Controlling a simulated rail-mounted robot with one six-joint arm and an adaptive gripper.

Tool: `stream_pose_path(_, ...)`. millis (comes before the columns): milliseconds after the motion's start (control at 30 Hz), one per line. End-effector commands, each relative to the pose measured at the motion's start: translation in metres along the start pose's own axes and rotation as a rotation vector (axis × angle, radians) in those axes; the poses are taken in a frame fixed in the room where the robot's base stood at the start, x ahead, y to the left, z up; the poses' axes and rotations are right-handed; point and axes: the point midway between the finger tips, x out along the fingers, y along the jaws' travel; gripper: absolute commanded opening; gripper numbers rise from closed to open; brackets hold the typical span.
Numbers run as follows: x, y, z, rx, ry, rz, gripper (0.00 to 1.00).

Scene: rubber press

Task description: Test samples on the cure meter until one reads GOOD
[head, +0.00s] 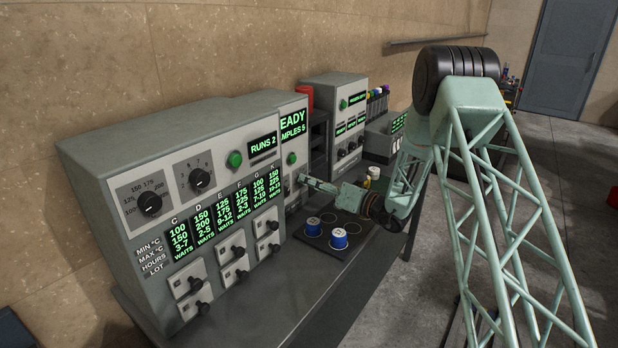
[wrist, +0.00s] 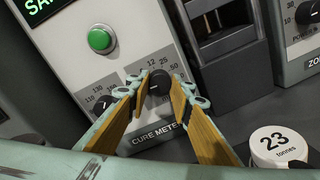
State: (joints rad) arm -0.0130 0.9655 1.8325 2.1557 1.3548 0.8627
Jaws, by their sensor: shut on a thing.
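The cure meter (wrist: 72,72) fills the left of the wrist view, with its name printed low on its front. My gripper (wrist: 160,88) is shut on its black right knob (wrist: 157,77), one wooden-faced finger on each side. The knob sits on a numbered scale. A second knob (wrist: 104,103) and a green button (wrist: 101,40) are on the same panel. In the head view, the meter's screen (head: 293,124) is partly hidden; "EADY" and "MPLES 5" show.
A cabinet with knobs and drawers (head: 130,170) stands at the left; its screen reads "RUNS 2". A white-topped piece marked "23 tonnes" (wrist: 276,142) is at lower right in the wrist view. Another machine (head: 335,90) stands behind. The bench front is bare.

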Motion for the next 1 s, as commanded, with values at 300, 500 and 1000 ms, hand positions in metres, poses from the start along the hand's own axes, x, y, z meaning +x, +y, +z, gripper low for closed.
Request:
stream_pose_path(300,-0.0001,0.0011,0.0023,0.18,0.009,-0.002,0.1)
stream_pose_path(500,-0.0001,0.0004,0.0012,0.235,0.012,-0.002,0.1)
stream_pose_path(1000,-0.0001,-0.0001,0.0003,0.247,0.013,-0.002,0.26)
